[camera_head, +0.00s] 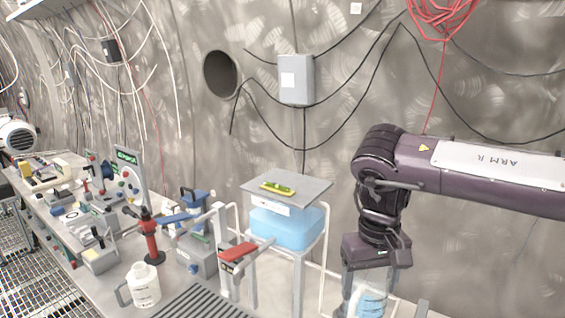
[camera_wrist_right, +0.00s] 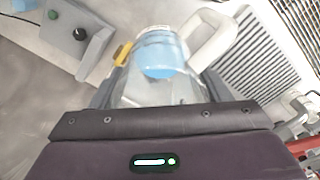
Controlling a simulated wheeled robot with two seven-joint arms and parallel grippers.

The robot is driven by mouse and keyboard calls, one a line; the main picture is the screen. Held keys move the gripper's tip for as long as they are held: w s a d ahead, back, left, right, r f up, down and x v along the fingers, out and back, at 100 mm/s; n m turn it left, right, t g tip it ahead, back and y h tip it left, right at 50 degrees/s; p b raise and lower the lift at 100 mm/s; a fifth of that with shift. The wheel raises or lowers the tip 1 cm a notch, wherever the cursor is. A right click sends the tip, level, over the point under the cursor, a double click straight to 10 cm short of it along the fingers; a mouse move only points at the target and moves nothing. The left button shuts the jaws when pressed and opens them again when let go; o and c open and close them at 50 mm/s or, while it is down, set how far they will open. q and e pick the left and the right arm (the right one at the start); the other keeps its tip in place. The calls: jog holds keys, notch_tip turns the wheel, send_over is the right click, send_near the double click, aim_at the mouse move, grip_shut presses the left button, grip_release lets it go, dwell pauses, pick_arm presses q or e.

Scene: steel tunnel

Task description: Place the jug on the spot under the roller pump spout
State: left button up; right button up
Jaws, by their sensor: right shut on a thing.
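My right gripper (camera_head: 366,283) is at the lower right of the head view, pointing down and shut on a clear jug (camera_head: 370,302) with blue liquid in it. The jug's lower part is cut off by the picture edge. In the wrist view the jug (camera_wrist_right: 160,60) sits between the fingers, with its pale handle to the right. I cannot tell for sure which bench device is the roller pump, and I cannot make out the spot under its spout. My left gripper is not in view.
A blue tank (camera_head: 285,229) stands under a grey shelf (camera_head: 310,188) left of my right arm. A white bottle (camera_head: 145,287), a red post (camera_head: 151,245) and a red-handled lever (camera_head: 237,253) stand further left. A grey box with knobs (camera_wrist_right: 75,30) shows in the wrist view.

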jog(key=shift+w+d+f+m+b, duration=0.2)
jog(key=shift+d+f+m+b, duration=0.15)
jog(key=shift+d+f+b, duration=0.35)
jog(key=shift+w+d+f+m+b, duration=0.3)
jog(key=shift+d+b, duration=0.2)
jog(key=shift+b, duration=0.45)
jog(key=shift+d+r, duration=0.1)
jog(key=shift+d, duration=0.15)
jog(key=shift+s+d, duration=0.1)
